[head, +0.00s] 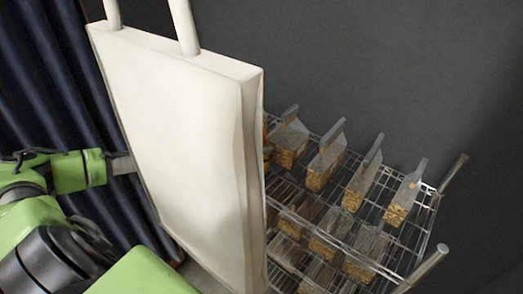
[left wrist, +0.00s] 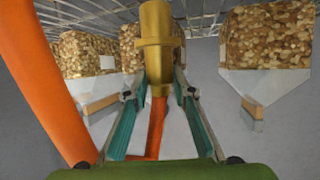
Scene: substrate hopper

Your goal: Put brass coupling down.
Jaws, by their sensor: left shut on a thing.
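The brass coupling (left wrist: 157,38) is in the left wrist view, at the top centre, on the end of an orange hose (left wrist: 155,130). My left gripper (left wrist: 157,88) is shut on it, with one teal-padded finger on each side. In the head view my green left arm comes in from the left and passes behind a big white panel-like body, which hides the gripper. A small patch of orange and yellow shows at that body's right edge; I cannot tell what it is. My right gripper is not in view.
The white body (head: 185,140) with two posts on top fills the middle of the head view. Behind it stands a wire rack (head: 405,245) with several substrate bags (head: 325,165) on its shelves. A dark curtain (head: 40,75) hangs at the left, before a grey wall.

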